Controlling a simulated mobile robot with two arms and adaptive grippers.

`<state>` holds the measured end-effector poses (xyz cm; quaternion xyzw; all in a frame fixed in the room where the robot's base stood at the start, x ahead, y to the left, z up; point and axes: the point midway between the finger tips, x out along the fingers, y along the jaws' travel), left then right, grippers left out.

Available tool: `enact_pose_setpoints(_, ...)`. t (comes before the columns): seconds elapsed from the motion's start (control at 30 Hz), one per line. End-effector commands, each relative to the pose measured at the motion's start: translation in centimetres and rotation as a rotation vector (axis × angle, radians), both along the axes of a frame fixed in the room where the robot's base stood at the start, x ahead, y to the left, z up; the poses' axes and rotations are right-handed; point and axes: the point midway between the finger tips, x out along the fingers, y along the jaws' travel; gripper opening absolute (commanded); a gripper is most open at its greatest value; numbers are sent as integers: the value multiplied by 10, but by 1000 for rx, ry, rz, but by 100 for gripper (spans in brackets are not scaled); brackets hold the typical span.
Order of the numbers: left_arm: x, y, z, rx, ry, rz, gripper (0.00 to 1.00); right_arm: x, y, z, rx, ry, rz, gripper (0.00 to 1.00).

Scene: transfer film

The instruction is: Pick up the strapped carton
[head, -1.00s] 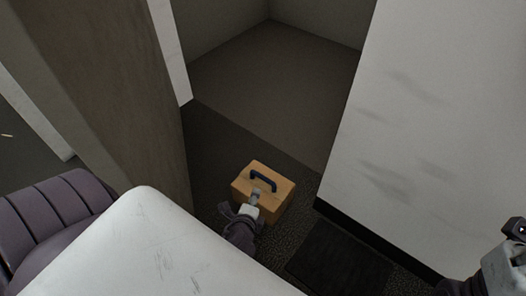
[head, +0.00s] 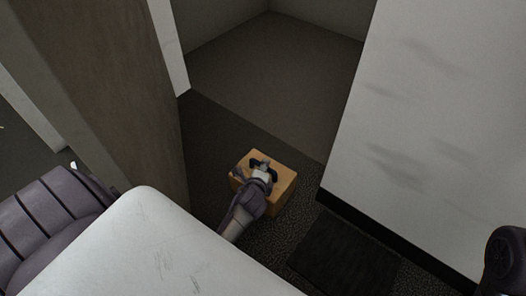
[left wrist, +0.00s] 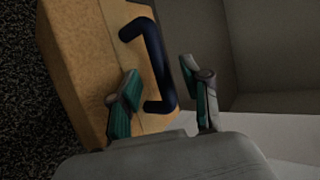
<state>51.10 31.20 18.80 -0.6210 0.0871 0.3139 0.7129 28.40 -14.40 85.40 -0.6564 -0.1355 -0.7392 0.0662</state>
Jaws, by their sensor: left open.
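The strapped carton (head: 284,181) is an orange-tan box standing on the dark floor in the lower middle of the head view. It has a dark blue strap handle on top. In the left wrist view the carton (left wrist: 88,62) fills the upper left, and its handle (left wrist: 154,62) arches up from its top. My left gripper (head: 262,166) is over the carton's top at the handle and hides part of both. In the left wrist view my left gripper (left wrist: 157,88) is open, with one finger on each side of the handle's near part.
A brown post or wall (head: 120,85) stands left of the carton, and a pale wall (head: 430,110) stands to the right. A dark mat (head: 345,255) lies right of the carton. Open floor (head: 270,85) lies beyond it.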

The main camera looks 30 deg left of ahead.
Motion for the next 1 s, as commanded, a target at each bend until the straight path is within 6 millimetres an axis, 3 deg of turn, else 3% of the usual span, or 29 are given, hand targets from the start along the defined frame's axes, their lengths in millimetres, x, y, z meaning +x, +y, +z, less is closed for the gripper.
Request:
enact_pose_setpoints(0.33, 7, 3, -4, 0, 0, 0, 48, -3, 0, 3, -2, -18, -1, 40)
enact_pose_setpoints(0.63, 7, 3, -4, -1, 0, 1, 0, -3, 1, 3, -2, -18, -1, 40)
enact_pose_setpoints(1.0, 9, 3, 0, 1, -8, -2, 0, -3, 1, 3, -2, -18, -1, 40)
